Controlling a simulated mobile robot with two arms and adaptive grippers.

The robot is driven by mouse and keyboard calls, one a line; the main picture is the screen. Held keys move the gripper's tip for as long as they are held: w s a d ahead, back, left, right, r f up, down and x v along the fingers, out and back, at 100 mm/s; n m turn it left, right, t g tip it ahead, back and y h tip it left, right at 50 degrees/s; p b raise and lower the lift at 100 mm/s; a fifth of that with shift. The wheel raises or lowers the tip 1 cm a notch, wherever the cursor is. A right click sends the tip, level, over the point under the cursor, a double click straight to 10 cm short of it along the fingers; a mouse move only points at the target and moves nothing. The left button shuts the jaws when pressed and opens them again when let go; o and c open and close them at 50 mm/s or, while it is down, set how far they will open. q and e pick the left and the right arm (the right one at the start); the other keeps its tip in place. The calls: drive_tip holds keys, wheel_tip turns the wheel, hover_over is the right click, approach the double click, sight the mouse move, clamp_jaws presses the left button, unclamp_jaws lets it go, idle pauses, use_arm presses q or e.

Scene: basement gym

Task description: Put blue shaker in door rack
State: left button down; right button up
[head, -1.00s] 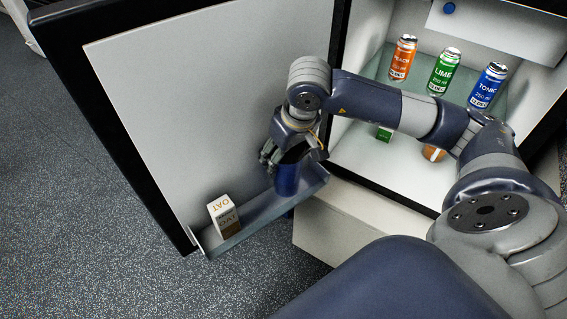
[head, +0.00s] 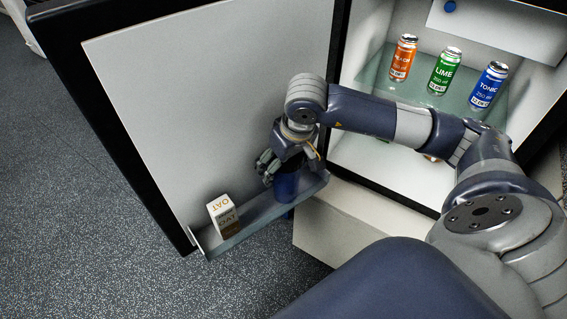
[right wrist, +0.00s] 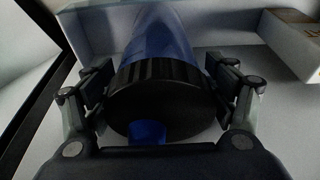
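The blue shaker (head: 286,187) is upright at the right end of the door rack (head: 252,217), with its lower part behind the rack's front wall. My right gripper (head: 281,165) comes down on it from above, with fingers on both sides of its top. In the right wrist view, the shaker's black ribbed lid (right wrist: 163,92) fills the space between the fingers, and the fingers (right wrist: 163,78) appear to press on its sides. Whether its base touches the rack floor is hidden. My left gripper is not in view.
An oat carton (head: 223,216) stands at the rack's left end, with free rack length between it and the shaker. The fridge door (head: 190,100) is open. Orange, green and blue cans (head: 445,72) stand on the upper shelf inside the fridge.

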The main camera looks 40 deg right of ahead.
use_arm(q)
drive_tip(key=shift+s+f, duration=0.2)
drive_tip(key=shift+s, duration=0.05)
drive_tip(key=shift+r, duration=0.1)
use_arm(e)
drive_tip(key=shift+r, duration=0.15)
drive_tip(key=p+v, duration=0.2)
drive_tip(key=v, duration=0.8)
drive_tip(key=shift+r, duration=0.45)
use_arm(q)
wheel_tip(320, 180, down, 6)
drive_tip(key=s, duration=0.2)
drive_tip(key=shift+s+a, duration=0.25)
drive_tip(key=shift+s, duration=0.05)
use_arm(e)
drive_tip(key=shift+s+r, duration=0.2)
drive_tip(key=shift+r, duration=0.35)
